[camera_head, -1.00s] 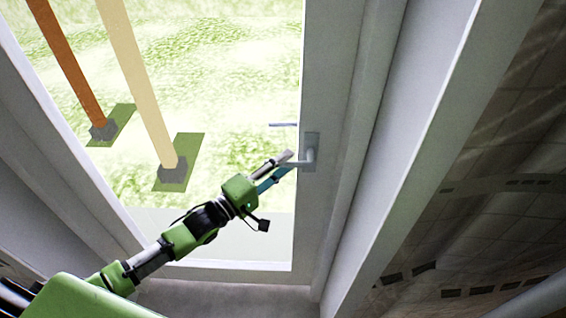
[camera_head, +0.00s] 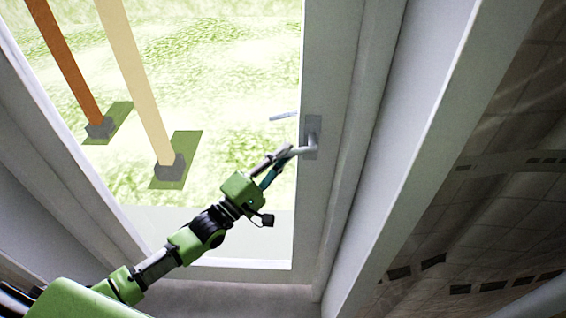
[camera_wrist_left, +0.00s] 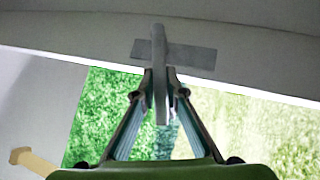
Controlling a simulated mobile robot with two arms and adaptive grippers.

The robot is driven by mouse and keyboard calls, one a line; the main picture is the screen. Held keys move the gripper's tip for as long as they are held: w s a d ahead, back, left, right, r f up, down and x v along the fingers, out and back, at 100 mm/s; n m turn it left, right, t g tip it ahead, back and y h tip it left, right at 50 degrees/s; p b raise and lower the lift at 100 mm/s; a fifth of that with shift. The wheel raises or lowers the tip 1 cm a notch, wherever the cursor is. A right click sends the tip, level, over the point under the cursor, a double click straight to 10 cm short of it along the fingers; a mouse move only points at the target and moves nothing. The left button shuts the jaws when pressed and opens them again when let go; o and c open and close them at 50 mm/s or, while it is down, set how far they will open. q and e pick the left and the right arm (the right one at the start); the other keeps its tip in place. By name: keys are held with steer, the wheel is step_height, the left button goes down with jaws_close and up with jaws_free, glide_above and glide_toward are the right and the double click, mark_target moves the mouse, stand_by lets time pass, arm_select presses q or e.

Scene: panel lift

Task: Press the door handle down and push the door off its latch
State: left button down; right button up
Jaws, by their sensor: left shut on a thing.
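The door (camera_head: 325,75) is a pale frame around a large glass pane. Its grey lever handle (camera_head: 306,150) sits on a small plate (camera_head: 312,128) at the right side of the pane, and the lever slopes down to the left. My left gripper (camera_head: 288,154) is shut on the lever. In the left wrist view the handle (camera_wrist_left: 158,45) runs between the two fingertips (camera_wrist_left: 160,78), with its plate (camera_wrist_left: 190,55) behind. The lever on the far side (camera_head: 283,116) shows through the glass, tilted. I cannot tell whether the latch is free. My right gripper is out of view.
Beyond the glass lies bright grass with an orange post (camera_head: 68,65) and a cream post (camera_head: 138,80) on dark feet. A pale door jamb (camera_head: 400,150) and a dark tiled surface (camera_head: 480,200) lie to the right.

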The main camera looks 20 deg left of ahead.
arm_select(q)
steer(key=shift+w+d+f+n+t+y+b, duration=0.1)
steer(key=shift+d+f+n+t+y+b, duration=0.15)
steer(key=shift+f+n+t+b, duration=0.75)
steer(key=shift+w+d+r+n+t+y+b, duration=0.25)
steer(key=shift+n+b, duration=0.5)
steer(key=shift+b, duration=1)
steer(key=shift+s+d+f+n+t+y+b, duration=0.15)
steer(key=shift+f+n+t+y+b, duration=0.25)
steer(key=shift+f+n+t+b, duration=0.65)
steer(key=shift+r+g, duration=0.4)
steer(key=shift+r, duration=0.05)
